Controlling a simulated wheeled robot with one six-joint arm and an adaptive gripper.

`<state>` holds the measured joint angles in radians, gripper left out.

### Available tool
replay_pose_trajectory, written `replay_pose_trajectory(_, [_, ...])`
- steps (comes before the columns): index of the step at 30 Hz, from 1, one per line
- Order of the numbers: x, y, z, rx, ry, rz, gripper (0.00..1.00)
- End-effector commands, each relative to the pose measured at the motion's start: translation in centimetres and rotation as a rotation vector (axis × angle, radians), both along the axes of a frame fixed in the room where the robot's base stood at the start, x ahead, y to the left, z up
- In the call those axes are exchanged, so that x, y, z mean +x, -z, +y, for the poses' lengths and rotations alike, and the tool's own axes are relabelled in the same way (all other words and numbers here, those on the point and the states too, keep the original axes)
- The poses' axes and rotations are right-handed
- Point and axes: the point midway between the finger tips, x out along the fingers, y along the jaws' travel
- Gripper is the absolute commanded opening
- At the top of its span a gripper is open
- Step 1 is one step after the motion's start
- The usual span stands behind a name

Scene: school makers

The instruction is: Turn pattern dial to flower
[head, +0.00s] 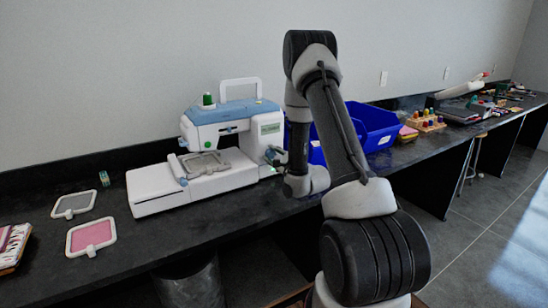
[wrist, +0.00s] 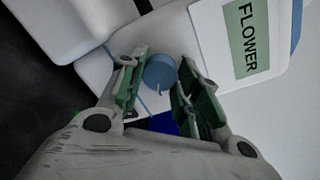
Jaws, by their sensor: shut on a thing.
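The white and light-blue embroidery machine (head: 215,125) stands on the dark counter, left of my arm. In the wrist view, its blue pattern dial (wrist: 160,71) sits on the machine's white side, with a thin pale mark on its face. A green label reading "FLOWER" (wrist: 247,38) is on a white panel to the upper right of the dial. My gripper (wrist: 161,62) is shut on the dial, one green-padded finger on each side. In the head view my gripper (head: 273,156) is at the machine's right end, and the dial cannot be made out there.
Blue bins (head: 372,125) stand just right of the machine, partly behind my arm. A grey hoop (head: 74,204) and a pink hoop (head: 91,236) lie on the counter to the left. A rack of colored spools (head: 425,121) stands farther right.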

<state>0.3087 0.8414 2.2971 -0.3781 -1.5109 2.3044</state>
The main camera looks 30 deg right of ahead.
Motion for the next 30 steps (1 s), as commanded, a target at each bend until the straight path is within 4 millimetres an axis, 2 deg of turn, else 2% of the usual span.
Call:
replay_pose_trajectory(11, [-0.1, 0.1, -0.2, 0.005, 0.005, 0.003, 0.09])
replay_pose_trajectory(12, [-0.1, 0.1, -0.2, 0.005, 0.005, 0.003, 0.36])
replay_pose_trajectory(15, [-0.1, 0.1, -0.1, 0.005, 0.004, 0.004, 0.55])
replay_pose_trajectory(25, [-0.2, 0.0, -0.1, 0.004, 0.002, 0.002, 0.56])
replay_pose_trajectory(30, [-2.2, 0.0, -0.3, 0.005, 0.004, 0.004, 0.56])
